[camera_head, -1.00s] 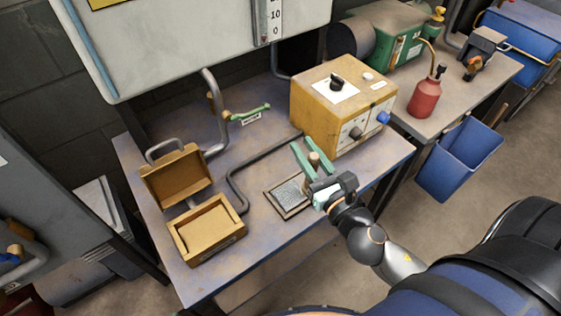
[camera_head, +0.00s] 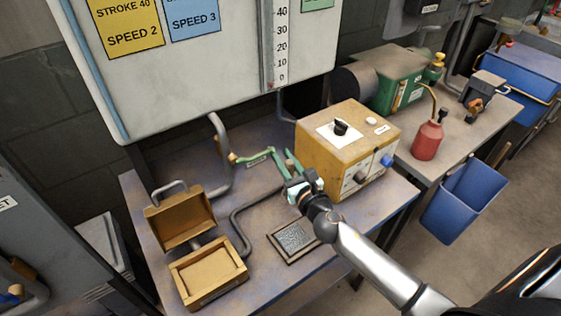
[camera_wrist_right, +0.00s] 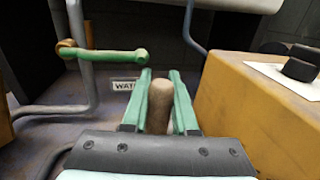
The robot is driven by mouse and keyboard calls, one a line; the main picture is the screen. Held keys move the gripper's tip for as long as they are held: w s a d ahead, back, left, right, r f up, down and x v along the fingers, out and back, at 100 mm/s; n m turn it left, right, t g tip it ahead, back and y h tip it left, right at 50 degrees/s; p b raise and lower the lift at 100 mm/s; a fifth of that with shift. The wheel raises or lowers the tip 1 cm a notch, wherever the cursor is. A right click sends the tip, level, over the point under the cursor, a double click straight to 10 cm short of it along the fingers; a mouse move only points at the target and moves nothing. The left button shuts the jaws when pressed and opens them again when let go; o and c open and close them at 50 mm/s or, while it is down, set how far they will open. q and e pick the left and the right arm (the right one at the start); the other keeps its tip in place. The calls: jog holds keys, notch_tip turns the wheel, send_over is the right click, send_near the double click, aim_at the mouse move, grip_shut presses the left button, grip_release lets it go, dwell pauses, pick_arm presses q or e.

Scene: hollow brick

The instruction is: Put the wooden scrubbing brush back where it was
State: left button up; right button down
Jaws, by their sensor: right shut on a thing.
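The wooden brush (camera_wrist_right: 159,105) shows in the right wrist view as a rounded brown piece between two green fingers; its lower part is hidden by the gripper body. My right gripper (camera_wrist_right: 160,76) is shut on it. In the head view my right gripper (camera_head: 284,162) is over the back of the workbench, just left of the yellow control box (camera_head: 335,160) and near the green-handled valve (camera_head: 250,156). The brush is barely visible there. A dark framed textured pad (camera_head: 294,238) lies bare on the bench, in front of the gripper. My left gripper is out of view.
A bent grey pipe (camera_head: 237,225) runs between the box and the pad. A red oil can (camera_head: 427,140) stands on the right bench. A white panel (camera_head: 200,75) overhangs the back.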

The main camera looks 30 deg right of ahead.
jog(key=w+f+b, duration=0.2)
jog(key=f, duration=0.1)
jog(key=shift+f, duration=0.25)
jog(key=shift+f+b, duration=0.1)
jog(key=shift+b, duration=0.2)
jog(key=c, duration=0.7)
grip_release()
